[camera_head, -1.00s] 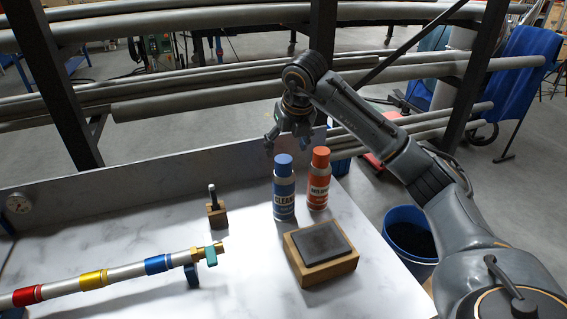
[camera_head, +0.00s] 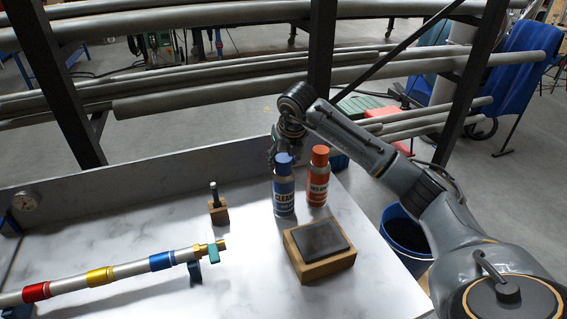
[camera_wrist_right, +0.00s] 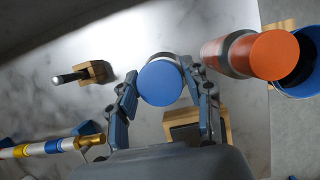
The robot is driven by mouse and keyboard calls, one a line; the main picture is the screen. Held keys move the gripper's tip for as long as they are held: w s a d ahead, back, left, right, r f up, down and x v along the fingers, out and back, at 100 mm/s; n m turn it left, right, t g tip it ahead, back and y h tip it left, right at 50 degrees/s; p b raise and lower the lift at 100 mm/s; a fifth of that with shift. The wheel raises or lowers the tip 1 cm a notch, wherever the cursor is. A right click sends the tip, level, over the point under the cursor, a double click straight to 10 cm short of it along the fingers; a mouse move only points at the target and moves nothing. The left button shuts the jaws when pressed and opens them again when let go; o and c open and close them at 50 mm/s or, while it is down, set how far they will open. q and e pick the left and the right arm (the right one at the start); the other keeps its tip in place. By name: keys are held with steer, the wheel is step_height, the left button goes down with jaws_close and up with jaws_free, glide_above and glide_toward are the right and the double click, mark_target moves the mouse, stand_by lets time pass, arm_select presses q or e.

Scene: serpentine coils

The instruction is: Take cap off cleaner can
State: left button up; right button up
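The cleaner can (camera_head: 284,200) is blue and white with a blue cap (camera_head: 284,160) and stands upright on the marble-look table. My right gripper (camera_head: 274,157) is just behind the cap in the head view, partly hidden by it. In the right wrist view the blue cap (camera_wrist_right: 161,83) lies between the two fingers of the right gripper (camera_wrist_right: 160,76), which are spread on either side of it. The left finger looks very close to the cap; contact cannot be told. My left gripper is not in view.
An orange-capped can (camera_head: 318,180) stands close to the right of the cleaner can. A wooden block with a dark stone (camera_head: 322,262) lies in front. A small wooden stand (camera_head: 218,211) and a pipe with coloured bands (camera_head: 130,267) are to the left. A blue bin (camera_head: 405,238) is off the table's right side.

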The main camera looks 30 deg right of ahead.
steer(key=shift+c, duration=0.9)
steer(key=shift+r, duration=0.1)
